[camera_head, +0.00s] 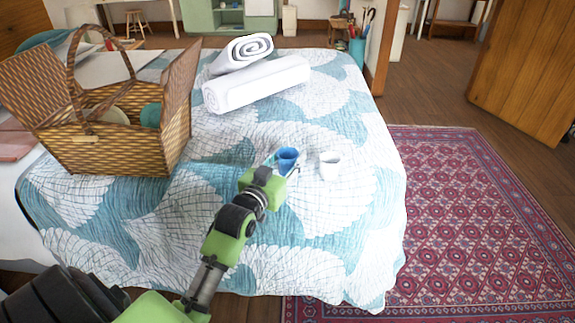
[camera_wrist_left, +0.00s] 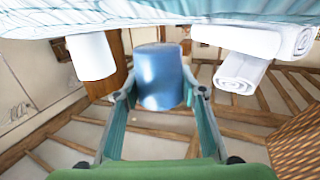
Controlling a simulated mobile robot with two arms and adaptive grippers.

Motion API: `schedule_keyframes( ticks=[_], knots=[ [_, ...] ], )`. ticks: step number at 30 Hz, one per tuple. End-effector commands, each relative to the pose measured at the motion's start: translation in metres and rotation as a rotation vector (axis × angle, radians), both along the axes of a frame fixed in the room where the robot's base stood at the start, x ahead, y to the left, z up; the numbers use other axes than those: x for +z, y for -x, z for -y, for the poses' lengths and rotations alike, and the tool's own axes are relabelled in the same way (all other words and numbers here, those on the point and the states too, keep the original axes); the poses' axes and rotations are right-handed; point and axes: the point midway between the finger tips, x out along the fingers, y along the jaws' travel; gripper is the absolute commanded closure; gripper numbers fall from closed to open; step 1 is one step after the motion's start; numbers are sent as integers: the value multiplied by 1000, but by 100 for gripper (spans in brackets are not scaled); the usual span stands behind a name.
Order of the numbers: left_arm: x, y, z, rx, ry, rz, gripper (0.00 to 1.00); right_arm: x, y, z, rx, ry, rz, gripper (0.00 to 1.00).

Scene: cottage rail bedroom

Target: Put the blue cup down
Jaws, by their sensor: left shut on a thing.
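The blue cup (camera_head: 287,157) is upright over the patterned bedcover, near the middle of the bed. My left gripper (camera_head: 282,165) is shut on it. In the left wrist view, which is upside down, the blue cup (camera_wrist_left: 161,75) sits between the two fingers of my left gripper (camera_wrist_left: 161,97). A thin gap seems to show there between the cup and the bedcover; I cannot tell its size. A white cup (camera_head: 330,166) stands on the bed just right of the blue cup, apart from it. It also shows in the left wrist view (camera_wrist_left: 91,56). My right gripper is not in view.
The bed (camera_head: 345,225) has free room in front and to the right of the cups, with some folds. A wicker basket (camera_head: 115,155) with open lids stands at left. Rolled white towels (camera_head: 255,83) lie behind. A red patterned rug (camera_head: 470,210) covers the floor at right.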

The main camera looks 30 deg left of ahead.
Motion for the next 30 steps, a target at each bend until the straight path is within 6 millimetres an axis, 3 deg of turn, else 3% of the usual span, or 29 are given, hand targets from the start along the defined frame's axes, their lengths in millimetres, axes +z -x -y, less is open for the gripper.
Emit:
schedule_keyframes(
  ticks=[3, 12, 24, 25, 26, 30],
  knots=[
    [-13, 0, 0, 0, 1, -1, 84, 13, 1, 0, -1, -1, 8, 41],
    [-15, 1, 0, 0, 1, 0, 84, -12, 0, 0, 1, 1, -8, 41],
    [-19, 1, 0, 0, 1, -1, 84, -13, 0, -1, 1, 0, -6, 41],
    [-19, 1, 0, 0, 1, -1, 57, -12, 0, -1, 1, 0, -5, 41],
    [-19, 1, 0, 0, 1, -1, 49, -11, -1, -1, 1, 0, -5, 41],
    [-19, 1, 0, 0, 1, -1, 45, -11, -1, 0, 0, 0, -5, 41]
  ],
)
